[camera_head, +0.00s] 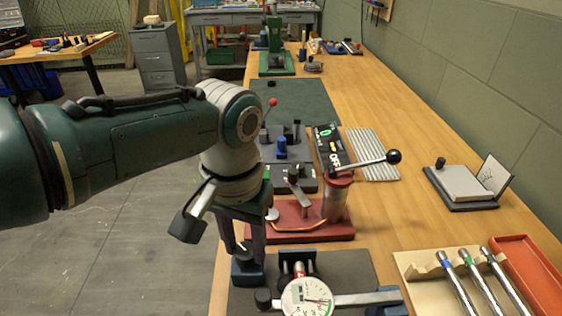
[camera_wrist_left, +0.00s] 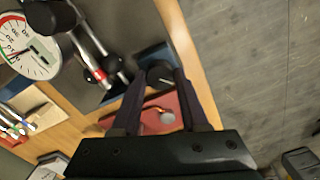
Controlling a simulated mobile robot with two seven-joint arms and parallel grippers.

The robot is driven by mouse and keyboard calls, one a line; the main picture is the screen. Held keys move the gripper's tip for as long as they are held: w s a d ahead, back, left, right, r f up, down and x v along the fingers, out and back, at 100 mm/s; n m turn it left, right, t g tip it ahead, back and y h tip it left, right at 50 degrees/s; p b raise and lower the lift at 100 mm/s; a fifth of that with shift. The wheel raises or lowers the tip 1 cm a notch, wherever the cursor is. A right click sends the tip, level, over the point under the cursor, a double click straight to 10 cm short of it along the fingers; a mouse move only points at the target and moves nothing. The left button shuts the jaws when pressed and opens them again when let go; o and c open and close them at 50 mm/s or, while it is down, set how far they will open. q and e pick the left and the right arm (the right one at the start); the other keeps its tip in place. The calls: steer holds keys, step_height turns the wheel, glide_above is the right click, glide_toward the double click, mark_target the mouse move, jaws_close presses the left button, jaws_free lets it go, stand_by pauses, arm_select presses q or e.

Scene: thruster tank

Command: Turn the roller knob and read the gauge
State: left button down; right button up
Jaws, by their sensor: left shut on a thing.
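My left gripper (camera_head: 247,258) reaches down at the near left of the bench, beside the gauge fixture. Its two fingers are shut on a dark round knob (camera_wrist_left: 160,77), which sits at a blue block (camera_head: 247,275); the fingers hide part of it in the head view. The gauge (camera_head: 307,299) is a round white dial with green and red marks, at the bottom of the head view. It also shows in the left wrist view (camera_wrist_left: 27,52), turned; its exact reading is too small to tell. My right gripper is not in view.
Behind the gripper stands a red base (camera_head: 290,222) with a post and a black-balled lever (camera_head: 393,157). A rack with metal rods (camera_head: 470,285) and a red tray (camera_head: 530,270) lie at the right. The bench is clear between them and the gauge fixture.

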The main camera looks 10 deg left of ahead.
mark_target(246, 250)
arm_select(q)
steer(key=n, duration=0.3)
steer(key=shift+d+r+n+p, duration=0.1)
steer(key=shift+n+p, duration=0.25)
steer(key=shift+n, duration=1.95)
steer(key=shift+p, duration=0.3)
steer(key=shift+c, duration=2.1)
jaws_free()
step_height(246, 250, up, 10)
steer(key=p, duration=0.6)
